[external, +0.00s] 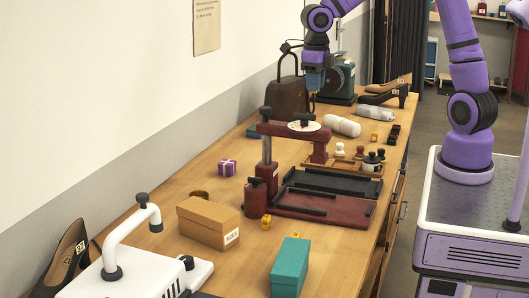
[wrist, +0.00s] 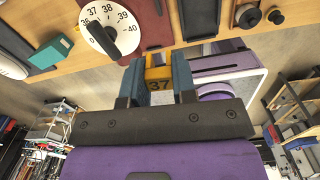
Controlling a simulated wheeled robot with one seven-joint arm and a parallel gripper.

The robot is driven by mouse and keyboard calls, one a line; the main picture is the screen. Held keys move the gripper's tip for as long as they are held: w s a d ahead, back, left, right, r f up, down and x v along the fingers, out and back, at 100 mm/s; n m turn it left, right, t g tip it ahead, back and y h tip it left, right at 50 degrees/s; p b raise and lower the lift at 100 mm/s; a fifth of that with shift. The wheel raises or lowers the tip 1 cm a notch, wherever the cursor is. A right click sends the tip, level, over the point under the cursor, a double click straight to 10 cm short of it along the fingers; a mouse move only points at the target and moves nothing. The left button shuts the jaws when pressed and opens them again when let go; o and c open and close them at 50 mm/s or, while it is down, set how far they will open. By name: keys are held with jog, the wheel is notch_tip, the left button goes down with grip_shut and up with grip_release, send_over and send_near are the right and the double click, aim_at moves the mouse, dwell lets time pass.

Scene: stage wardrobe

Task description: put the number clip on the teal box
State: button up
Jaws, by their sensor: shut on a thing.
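My gripper (external: 313,92) is shut on a yellow number clip marked 37 (wrist: 159,78), which sits between its blue fingers in the wrist view. In the external view only a small yellow bit of the clip shows below the fingertips. My gripper is raised above the far half of the table, beyond the red press. The teal box (external: 290,268) stands on the near part of the table, well apart from my gripper. It also shows at the upper left of the wrist view (wrist: 50,53).
A red press (external: 270,155) with a white numbered dial (wrist: 111,30) stands between my gripper and the teal box. A handbag (external: 287,98) stands behind my gripper.

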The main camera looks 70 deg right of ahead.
jog(key=s+a, duration=0.4)
jog(key=a, duration=0.6)
jog(key=s+a, duration=0.3)
jog(key=a, duration=0.7)
jog(key=s+a, duration=1.4)
jog(key=a, duration=0.1)
send_over(292, 255)
jog(key=shift+n, duration=0.4)
notch_tip(292, 255, down, 20)
jog(key=shift+a+r, duration=0.1)
jog(key=shift+r, duration=0.05)
jog(key=shift+f, duration=1.75)
jog(key=shift+f, duration=0.15)
jog(key=o, duration=0.9)
